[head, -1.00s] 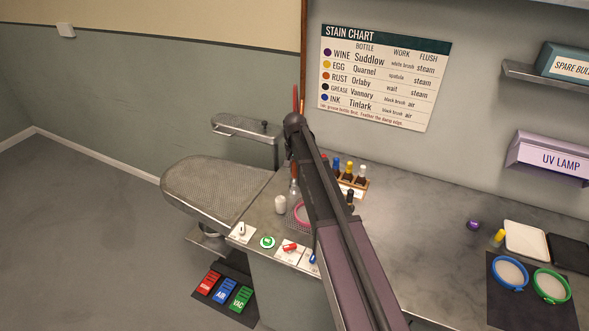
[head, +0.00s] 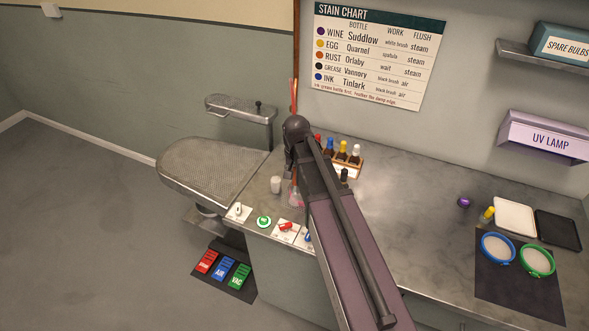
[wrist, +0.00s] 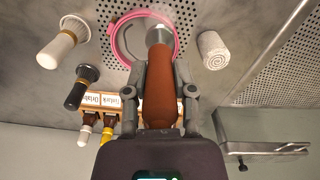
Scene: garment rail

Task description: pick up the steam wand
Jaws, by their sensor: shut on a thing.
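In the wrist view my gripper (wrist: 160,85) is shut on the brown handle of a wand-like tool, which I take to be the steam wand (wrist: 159,95). The tool has a grey collar and a pale tip, pointing toward a pink ring (wrist: 115,40) over a perforated metal patch. Whether the tip touches anything cannot be told. In the head view my arm hides most of the gripper and tool.
The counter's middle right is clear.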

